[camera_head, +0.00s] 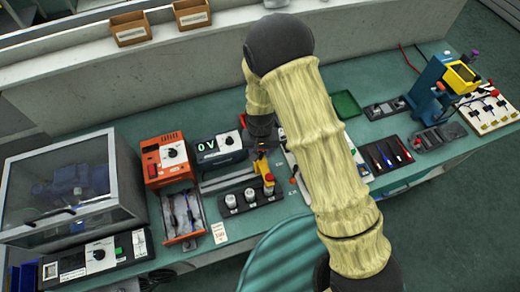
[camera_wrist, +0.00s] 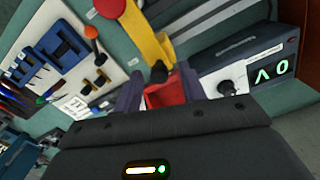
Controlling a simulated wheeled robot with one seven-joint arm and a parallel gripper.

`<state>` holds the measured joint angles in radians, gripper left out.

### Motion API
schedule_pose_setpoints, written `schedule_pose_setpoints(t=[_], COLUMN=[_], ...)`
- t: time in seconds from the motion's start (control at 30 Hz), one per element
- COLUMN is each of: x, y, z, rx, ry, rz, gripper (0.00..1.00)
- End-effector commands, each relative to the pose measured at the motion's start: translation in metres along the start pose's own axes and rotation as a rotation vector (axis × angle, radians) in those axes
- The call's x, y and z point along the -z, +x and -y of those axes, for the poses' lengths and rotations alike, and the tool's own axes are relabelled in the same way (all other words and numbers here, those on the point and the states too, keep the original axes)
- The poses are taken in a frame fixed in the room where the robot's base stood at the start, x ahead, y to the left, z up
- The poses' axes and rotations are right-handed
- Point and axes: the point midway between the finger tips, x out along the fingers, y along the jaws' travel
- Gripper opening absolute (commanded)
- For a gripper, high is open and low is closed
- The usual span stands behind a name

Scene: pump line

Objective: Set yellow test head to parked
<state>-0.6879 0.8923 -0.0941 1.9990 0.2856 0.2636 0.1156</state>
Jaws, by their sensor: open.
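The yellow test head (camera_head: 267,172) stands on the bench beside the meter reading 0V (camera_head: 218,146). In the wrist view, the yellow part (camera_wrist: 148,38) runs down from the top edge towards my gripper (camera_wrist: 160,80). My gripper is open, with one dark finger on each side of a red piece (camera_wrist: 165,93) and a black knob (camera_wrist: 158,71). I cannot tell whether the fingers touch the red piece. In the head view, my gripper (camera_head: 262,145) is small and partly hidden beneath my arm, just behind the yellow test head.
An orange unit (camera_head: 167,158) with an open drawer (camera_head: 182,216) stands left of the meter. A clear-lidded box (camera_head: 70,190) is at far left. Screwdrivers lie on a dark tray (camera_head: 385,155) at right. A blue stand (camera_head: 428,92) is farther right.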

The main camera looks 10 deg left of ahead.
Motion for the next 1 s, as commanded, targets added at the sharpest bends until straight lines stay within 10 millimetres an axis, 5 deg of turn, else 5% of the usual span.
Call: schedule_pose_setpoints(t=[0.27, 0.5, 1.0], x=[0.0003, 0.0, -0.0005], y=[0.0019, 0.0017, 0.0016], z=[0.0002, 0.001, 0.006], rx=[0.0, 0.0, 0.001], ry=[0.0, -0.002, 0.012], rz=[-0.001, -0.001, -0.004], gripper=[0.41, 0.0, 0.0])
